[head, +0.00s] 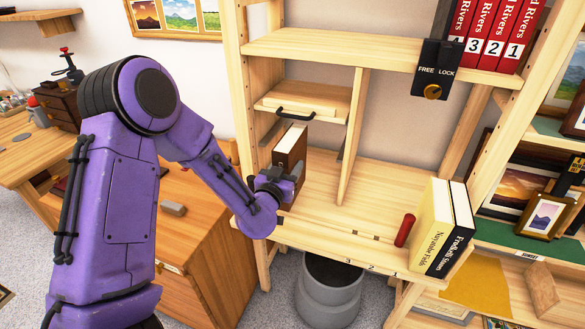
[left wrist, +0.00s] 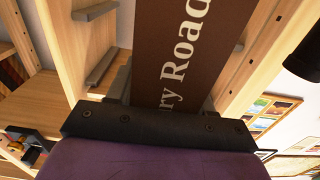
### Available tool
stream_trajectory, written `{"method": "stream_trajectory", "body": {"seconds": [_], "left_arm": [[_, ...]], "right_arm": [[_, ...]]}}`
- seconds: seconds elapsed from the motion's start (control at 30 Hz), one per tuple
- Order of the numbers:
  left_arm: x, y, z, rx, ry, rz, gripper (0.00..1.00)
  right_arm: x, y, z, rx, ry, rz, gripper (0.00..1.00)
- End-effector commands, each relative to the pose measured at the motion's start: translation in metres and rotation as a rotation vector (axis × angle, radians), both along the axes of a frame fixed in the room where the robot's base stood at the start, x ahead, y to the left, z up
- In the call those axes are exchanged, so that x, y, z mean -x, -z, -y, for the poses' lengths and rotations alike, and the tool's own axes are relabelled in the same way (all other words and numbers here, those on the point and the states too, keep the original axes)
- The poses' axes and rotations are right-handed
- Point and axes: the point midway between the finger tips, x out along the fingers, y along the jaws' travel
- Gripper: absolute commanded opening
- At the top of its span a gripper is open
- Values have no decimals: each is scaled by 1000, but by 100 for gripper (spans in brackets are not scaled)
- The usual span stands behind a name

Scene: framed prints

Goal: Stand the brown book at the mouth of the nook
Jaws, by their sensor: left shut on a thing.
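The brown book (head: 291,160) stands upright, slightly tilted in the picture, with its pale page edges up, at the front of the nook (head: 318,165). The nook lies between the left shelf post and an upright wooden divider (head: 354,135), under a drawer with a black handle (head: 296,113). My left gripper (head: 284,180) is shut on the book from the front left. In the left wrist view the book's brown spine (left wrist: 185,55) fills the middle, with pale lettering ending in "ry Road". Whether the book's base touches the shelf is hidden. My right gripper is in neither view.
A cream book (head: 430,225) and a black book (head: 455,230) stand at the shelf's right end, beside a red cylinder (head: 405,230). Red numbered volumes (head: 490,35) and a lock box (head: 433,70) are above. A grey bin (head: 330,290) stands below. The middle shelf board is mostly clear.

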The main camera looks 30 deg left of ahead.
Motion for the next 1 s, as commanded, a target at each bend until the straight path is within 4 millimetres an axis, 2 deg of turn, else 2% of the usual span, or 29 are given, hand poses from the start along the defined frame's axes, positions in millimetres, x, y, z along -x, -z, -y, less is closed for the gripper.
{"method": "stream_trajectory", "body": {"seconds": [0.1, 0.23, 0.47, 0.83, 0.87, 0.93, 1.0], "left_arm": [[-25, -3, -6, 1, -2, 5, 0], [-37, 0, -9, 1, -2, 4, 0], [-38, 32, -9, 2, -1, 1, 0], [-38, 38, -9, 0, 0, 5, 0], [-37, 39, -9, 0, 0, 0, 55], [-37, 38, -9, 1, 0, 0, 77], [-37, 38, -9, 1, 0, 0, 77]], "right_arm": [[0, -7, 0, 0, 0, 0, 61], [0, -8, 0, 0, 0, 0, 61], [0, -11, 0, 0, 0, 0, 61], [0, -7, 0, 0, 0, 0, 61], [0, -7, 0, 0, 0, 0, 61], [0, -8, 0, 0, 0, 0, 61], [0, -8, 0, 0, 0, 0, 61]]}}
